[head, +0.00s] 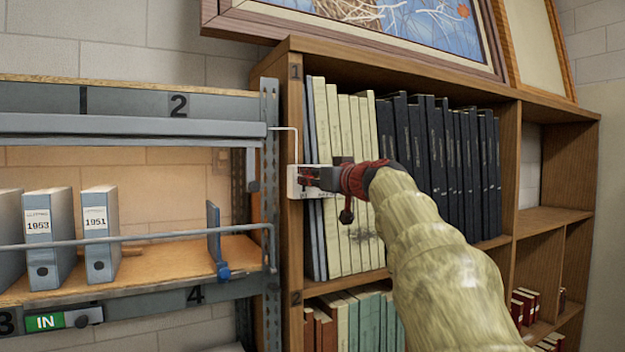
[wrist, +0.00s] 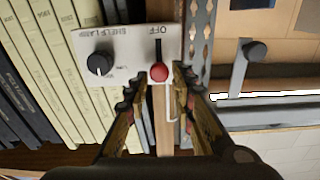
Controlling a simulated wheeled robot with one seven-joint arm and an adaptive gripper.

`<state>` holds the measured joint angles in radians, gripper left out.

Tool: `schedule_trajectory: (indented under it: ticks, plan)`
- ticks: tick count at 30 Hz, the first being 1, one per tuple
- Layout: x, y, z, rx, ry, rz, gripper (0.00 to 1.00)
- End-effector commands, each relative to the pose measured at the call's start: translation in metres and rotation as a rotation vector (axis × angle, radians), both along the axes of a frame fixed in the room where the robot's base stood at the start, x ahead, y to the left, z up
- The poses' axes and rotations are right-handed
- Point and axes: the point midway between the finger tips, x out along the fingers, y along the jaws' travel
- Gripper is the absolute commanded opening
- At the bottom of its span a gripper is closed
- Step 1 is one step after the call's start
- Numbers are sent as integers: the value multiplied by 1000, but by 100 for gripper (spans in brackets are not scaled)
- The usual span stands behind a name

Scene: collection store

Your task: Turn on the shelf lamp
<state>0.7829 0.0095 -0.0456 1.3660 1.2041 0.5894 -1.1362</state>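The white shelf lamp switch plate (head: 297,190) is on the wooden post of the bookcase, largely hidden behind my gripper (head: 322,178) in the head view. In the wrist view the plate (wrist: 128,50) appears upside down, with SHELF LAMP and OFF lettering, a black round knob (wrist: 99,63) and a red knob (wrist: 159,72) on a dark slot. The red knob is at the slot's end away from OFF. My gripper (wrist: 156,88) is open, its fingers either side of the red knob; contact is unclear. The lamp bar (head: 130,127) shows a bright white strip in the wrist view (wrist: 270,94).
The grey metal shelf (head: 150,268) at left holds binders (head: 99,235) and has a front rail. Cream books (head: 345,235) and dark books (head: 440,160) stand close behind my arm. A framed picture (head: 400,25) rests on top of the bookcase.

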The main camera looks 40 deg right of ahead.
Motion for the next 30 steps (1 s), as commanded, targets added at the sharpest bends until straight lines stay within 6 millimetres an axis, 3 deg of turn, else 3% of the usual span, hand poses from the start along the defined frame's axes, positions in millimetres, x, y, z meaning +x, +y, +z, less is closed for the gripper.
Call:
schedule_trajectory:
  ticks: [5, 17, 30]
  plan:
    - [1, -1, -2, 2, 3, 0, 37]
    - [-6, 0, -3, 2, 4, 0, 37]
    - [-83, 19, -3, 2, 4, -2, 37]
